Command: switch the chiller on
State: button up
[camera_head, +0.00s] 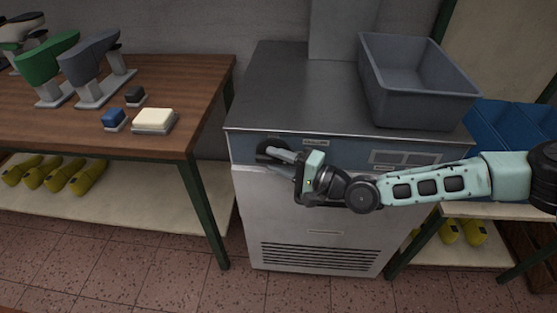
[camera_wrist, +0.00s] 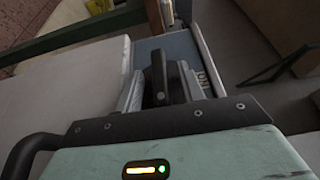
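The chiller (camera_head: 310,215) is a pale metal cabinet with a dark top and a blue-grey control strip (camera_head: 345,150) along its upper front. A dark round switch (camera_head: 268,146) sits at the strip's left end, partly hidden by my gripper (camera_head: 280,156). In the wrist view, the switch's black handle (camera_wrist: 158,75) stands between the two grey fingers of my gripper (camera_wrist: 160,92). The fingers are apart, one on each side of the handle; I see no clear grip on it. Small lettering (camera_wrist: 203,78), seemingly ON, shows right of the handle.
A grey bin (camera_head: 420,85) stands on the chiller's right top. A wooden table (camera_head: 170,75) with shoe lasts and small blocks is at left. Blue crates (camera_head: 505,130) are at right. Tiled floor is free in front.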

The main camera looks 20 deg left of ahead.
grip_shut()
